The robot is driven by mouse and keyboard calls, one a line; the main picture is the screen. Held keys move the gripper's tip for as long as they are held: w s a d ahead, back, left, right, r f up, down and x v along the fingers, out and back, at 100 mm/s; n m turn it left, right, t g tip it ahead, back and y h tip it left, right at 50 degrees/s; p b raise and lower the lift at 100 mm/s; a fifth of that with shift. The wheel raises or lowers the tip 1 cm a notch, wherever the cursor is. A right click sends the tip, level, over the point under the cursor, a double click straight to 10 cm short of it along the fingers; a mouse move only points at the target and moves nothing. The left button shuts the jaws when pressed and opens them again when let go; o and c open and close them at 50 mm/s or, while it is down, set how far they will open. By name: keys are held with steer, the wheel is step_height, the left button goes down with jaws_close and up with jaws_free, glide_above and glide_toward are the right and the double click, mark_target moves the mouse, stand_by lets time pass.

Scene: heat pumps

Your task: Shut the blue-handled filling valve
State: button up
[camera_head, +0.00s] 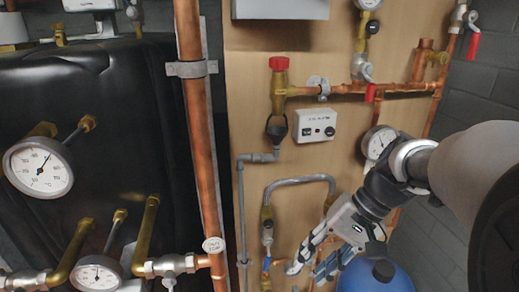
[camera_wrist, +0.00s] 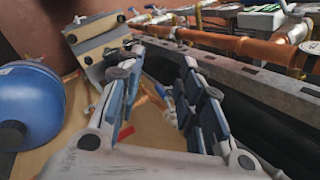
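The filling line (camera_head: 267,232) runs down the wooden board, with brass fittings and a grey hose loop above. A small blue part (camera_head: 267,264), apparently the blue handle of the filling valve, shows low on this line. My gripper (camera_head: 305,272) is just to the right of it, with its fingers pointing down and left; whether they touch anything is unclear. In the wrist view my gripper (camera_wrist: 160,68) has its two blue-padded fingers spread, with a gap and nothing clearly held between them.
A blue vessel (camera_head: 375,277) stands close to my gripper, and it also shows in the wrist view (camera_wrist: 30,105). A thick copper pipe (camera_head: 200,130) rises left of the board. A pressure gauge (camera_head: 378,142) is near my wrist. A control box (camera_head: 315,126) sits above.

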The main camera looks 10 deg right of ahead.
steer(key=w+d+f+m+t+y, duration=0.2)
steer(key=w+d+f+y, duration=0.1)
steer(key=d, duration=0.6)
steer(key=w+d+f+m+t+y, duration=0.3)
steer(key=w+d+f+y, duration=0.1)
steer(key=d, duration=0.5)
steer(key=shift+w+d+f+t+y, duration=0.3)
steer(key=shift+w+f, duration=0.15)
steer(key=shift+w, duration=0.75)
